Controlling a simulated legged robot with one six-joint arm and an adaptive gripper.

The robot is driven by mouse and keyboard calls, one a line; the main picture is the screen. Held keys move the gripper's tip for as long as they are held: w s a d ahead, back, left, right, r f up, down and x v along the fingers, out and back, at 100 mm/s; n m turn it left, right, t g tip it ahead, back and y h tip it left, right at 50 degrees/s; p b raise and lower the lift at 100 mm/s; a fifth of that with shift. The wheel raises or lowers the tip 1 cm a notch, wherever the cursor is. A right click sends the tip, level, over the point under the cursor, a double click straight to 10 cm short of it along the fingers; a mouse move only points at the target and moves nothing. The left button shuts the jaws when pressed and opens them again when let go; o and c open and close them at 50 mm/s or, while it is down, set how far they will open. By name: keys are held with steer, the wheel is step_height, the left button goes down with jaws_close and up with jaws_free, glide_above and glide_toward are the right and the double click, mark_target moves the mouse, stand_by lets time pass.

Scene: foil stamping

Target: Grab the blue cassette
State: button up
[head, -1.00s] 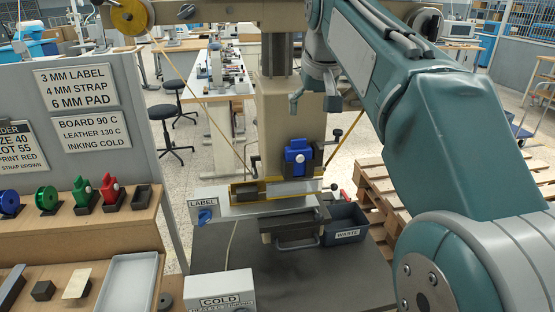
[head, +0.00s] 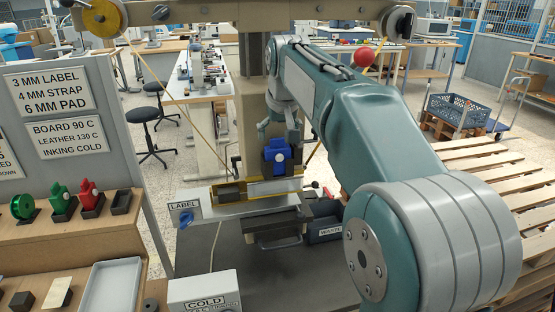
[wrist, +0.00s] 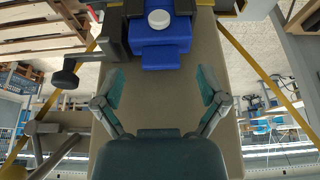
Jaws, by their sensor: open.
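The blue cassette (head: 277,150) sits in a dark holder on the front of the press column, above the label bed. In the wrist view the blue cassette (wrist: 160,42) shows at the top centre, with a round white knob on it. My gripper (head: 277,130) is just above the cassette in the head view. In the wrist view my gripper (wrist: 160,88) has its two fingers spread wide apart. Nothing is between the fingers but the press column surface. The cassette lies beyond the fingertips, apart from them.
A green cassette (head: 62,200) and a red cassette (head: 91,198) stand on the wooden shelf at left. A waste bin (head: 325,229) is right of the press. A black lever knob (wrist: 65,80) is left of the fingers. Wooden pallets lie at right.

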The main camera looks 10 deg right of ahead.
steer(key=shift+w+f, duration=0.25)
steer(key=shift+f, duration=0.4)
jaws_close()
steer(key=shift+r, duration=0.1)
